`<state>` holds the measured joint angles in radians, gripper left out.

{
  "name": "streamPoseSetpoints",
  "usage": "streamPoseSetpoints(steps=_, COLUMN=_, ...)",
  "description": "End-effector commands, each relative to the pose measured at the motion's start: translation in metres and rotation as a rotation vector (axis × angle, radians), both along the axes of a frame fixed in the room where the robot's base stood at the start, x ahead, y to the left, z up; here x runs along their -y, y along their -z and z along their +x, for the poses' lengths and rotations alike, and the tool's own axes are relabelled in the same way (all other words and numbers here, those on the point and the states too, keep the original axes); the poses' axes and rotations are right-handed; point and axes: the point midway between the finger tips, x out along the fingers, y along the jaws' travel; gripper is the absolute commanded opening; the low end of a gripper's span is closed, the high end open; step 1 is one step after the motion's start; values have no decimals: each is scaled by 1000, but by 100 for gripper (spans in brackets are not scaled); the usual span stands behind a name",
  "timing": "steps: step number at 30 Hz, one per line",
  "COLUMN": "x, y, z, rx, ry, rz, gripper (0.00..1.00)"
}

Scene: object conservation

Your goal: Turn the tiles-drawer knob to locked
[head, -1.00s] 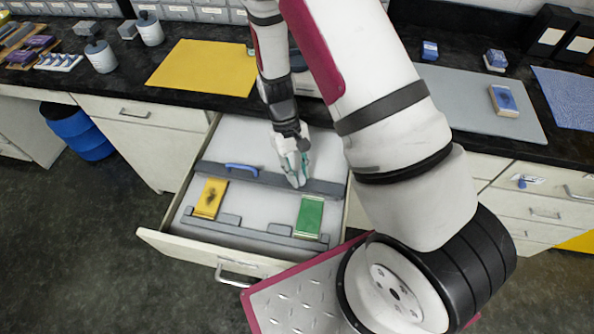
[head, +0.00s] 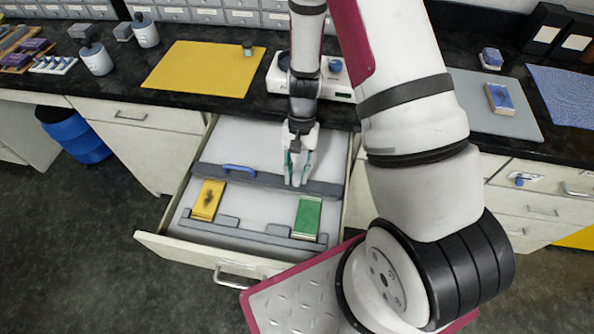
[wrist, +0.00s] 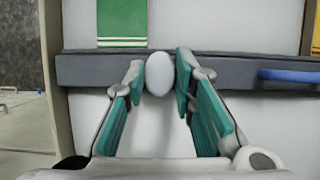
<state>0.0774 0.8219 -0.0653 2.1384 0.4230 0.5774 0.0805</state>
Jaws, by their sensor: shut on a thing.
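My gripper (head: 298,168) points down into the open drawer (head: 185,245), over its grey crossbar (head: 325,187). In the wrist view its teal-padded fingers (wrist: 158,75) are shut on a smooth white oval thing (wrist: 159,74). A blue handle-like piece (head: 240,168) lies on the crossbar, left of my gripper and apart from it; it also shows in the wrist view (wrist: 290,76). A blue knob (head: 520,180) is on a cabinet front at the right. I cannot tell which blue piece is the tiles-drawer knob.
A yellow tile (head: 207,201) and a green tile (head: 308,217) lie in the drawer, in front of the crossbar. The black counter (head: 260,105) behind holds a yellow mat (head: 200,68), a grey mat (head: 470,100) and white canisters. My arm hides part of the right side.

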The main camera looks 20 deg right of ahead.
Motion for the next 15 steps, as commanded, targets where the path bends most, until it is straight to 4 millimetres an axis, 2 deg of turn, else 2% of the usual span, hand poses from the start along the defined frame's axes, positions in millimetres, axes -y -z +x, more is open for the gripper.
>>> streamPoseSetpoints(steps=15, x=0, y=0, z=0, rx=-1, ry=32, rz=0, gripper=0)
